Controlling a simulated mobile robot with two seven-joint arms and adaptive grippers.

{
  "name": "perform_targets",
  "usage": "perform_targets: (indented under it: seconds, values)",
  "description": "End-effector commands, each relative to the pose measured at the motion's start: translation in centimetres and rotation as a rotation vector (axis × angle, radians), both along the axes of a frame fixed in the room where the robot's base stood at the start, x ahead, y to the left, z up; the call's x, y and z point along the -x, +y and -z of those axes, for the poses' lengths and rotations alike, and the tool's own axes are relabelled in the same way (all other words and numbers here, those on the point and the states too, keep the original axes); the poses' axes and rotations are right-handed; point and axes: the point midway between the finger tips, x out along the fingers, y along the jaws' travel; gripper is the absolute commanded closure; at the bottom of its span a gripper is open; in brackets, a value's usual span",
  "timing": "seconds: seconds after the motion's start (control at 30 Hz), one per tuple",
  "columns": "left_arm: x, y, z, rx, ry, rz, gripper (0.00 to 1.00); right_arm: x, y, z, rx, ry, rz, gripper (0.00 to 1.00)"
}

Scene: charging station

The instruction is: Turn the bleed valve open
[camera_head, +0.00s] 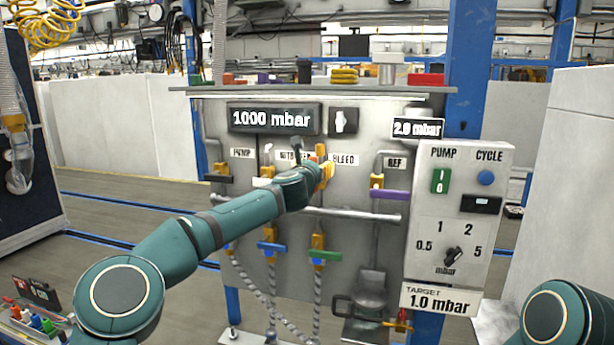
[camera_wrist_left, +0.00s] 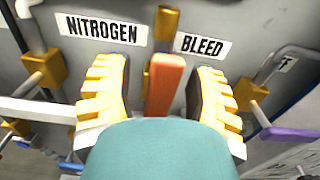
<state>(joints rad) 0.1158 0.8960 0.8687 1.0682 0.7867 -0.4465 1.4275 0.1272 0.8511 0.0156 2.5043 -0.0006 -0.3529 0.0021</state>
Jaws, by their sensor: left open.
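The bleed valve handle (camera_wrist_left: 167,88) is a red-orange lever below its yellow valve body (camera_wrist_left: 163,30), left of the BLEED label (camera_wrist_left: 203,46) in the left wrist view. In the head view my left gripper (camera_head: 325,173) is at the panel by the BLEED label (camera_head: 343,160), and the arm hides part of the valve. My left gripper (camera_wrist_left: 158,100) is open, with one yellow finger on each side of the lever. Gaps show between the lever and both fingers. The lever's lower end is hidden behind my teal gripper body. My right gripper is out of view.
The nitrogen valve's white handle (camera_wrist_left: 42,110) is left of the fingers, and the purple handle (camera_wrist_left: 290,134) is right. Blue (camera_head: 271,247) and green (camera_head: 325,254) handles sit lower on the panel. A horizontal pipe (camera_head: 350,214) crosses it. The control box (camera_head: 460,210) stands right.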

Motion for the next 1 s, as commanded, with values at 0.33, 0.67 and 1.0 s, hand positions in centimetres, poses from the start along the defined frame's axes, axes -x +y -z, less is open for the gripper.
perform_targets:
  seconds: [0.33,0.67,1.0]
  values:
    - [4.3,0.9,0.0,-0.003,-0.001,0.000,0.45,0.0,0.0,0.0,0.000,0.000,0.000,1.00]
    - [9.0,1.9,0.1,-0.003,-0.001,-0.001,0.45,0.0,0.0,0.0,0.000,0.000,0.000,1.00]
    - [11.0,2.2,0.2,-0.001,0.002,0.000,0.45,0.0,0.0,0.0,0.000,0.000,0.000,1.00]
